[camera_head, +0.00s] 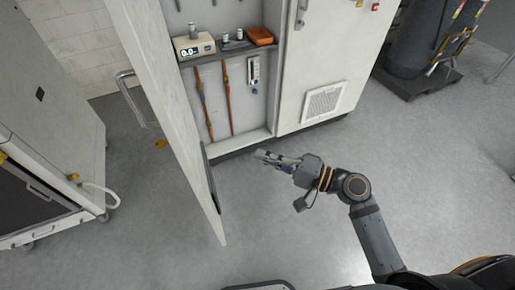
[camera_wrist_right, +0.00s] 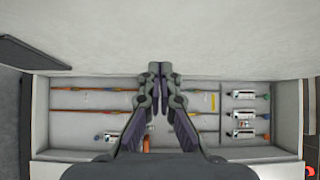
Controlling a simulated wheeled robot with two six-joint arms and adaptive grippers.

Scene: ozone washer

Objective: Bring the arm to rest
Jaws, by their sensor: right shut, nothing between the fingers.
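My right gripper (camera_head: 263,156) is held out in front of the open cabinet in the head view, with its arm coming in from the lower right. Its fingers are together and empty, and they also show closed in the right wrist view (camera_wrist_right: 160,72). The gripper is apart from the open cabinet door (camera_head: 172,110), which stands to its left in the head view. My left gripper is not in the head view.
The open cabinet holds a scale (camera_head: 193,46), an orange tray (camera_head: 260,36) and orange rods (camera_head: 228,95). A vented panel (camera_head: 323,101) is right of it. A grey machine (camera_head: 45,110) stands left. A dark cylinder (camera_head: 425,40) stands back right. The floor (camera_head: 440,150) at right is clear.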

